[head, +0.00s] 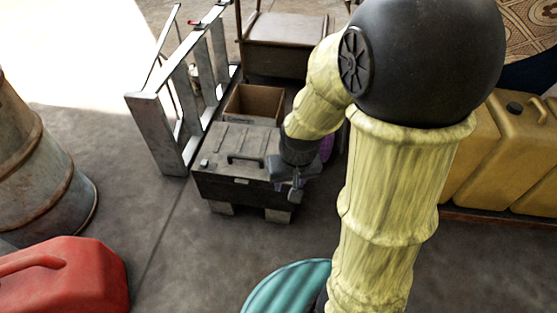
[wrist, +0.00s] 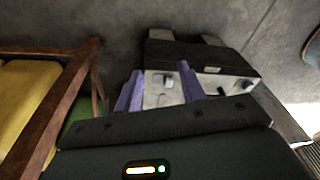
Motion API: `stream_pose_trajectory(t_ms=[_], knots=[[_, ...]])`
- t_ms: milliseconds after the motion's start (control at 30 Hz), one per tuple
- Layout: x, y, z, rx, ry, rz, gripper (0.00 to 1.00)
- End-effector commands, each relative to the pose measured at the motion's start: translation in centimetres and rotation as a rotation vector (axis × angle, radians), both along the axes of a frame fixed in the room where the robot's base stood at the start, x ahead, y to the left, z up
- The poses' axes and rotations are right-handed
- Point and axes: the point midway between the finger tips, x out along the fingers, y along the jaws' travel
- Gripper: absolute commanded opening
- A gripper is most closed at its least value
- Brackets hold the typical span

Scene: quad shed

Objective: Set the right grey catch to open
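The grey chest (head: 232,144) with a dark handle stands on blocks in the middle of the head view. It appears upside down in the wrist view (wrist: 195,57). The right grey catch (wrist: 168,82) is a small tab on the chest's pale upper part, showing between my fingers in the wrist view. Another catch (wrist: 247,86) is farther right there. My gripper (wrist: 161,70) is open, its two purple fingers either side of the right catch; contact cannot be told. In the head view my gripper (head: 290,188) is at the chest's right front corner and mostly covers that area.
An open cardboard box (head: 254,104) is behind the chest, and a metal frame (head: 160,125) stands to its left. Yellow cans (head: 475,150) stand at right. A red can (head: 65,280) and a teal round object (head: 285,290) are in front.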

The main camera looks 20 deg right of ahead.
Motion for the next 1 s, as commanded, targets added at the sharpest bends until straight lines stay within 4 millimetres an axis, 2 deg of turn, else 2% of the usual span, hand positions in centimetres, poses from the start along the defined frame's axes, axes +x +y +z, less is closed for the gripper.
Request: stream_pose_trajectory(t_ms=[33, 300, 600, 1000], knots=[[0.7, 0.1, 1.9, 0.007, 0.014, -0.017, 0.4], [3.9, 0.3, 4.8, 0.036, 0.072, -0.111, 0.4], [7.1, 0.3, 7.3, 0.043, 0.127, -0.214, 0.4], [10.4, -0.2, 9.4, 0.018, 0.18, -0.334, 0.4]])
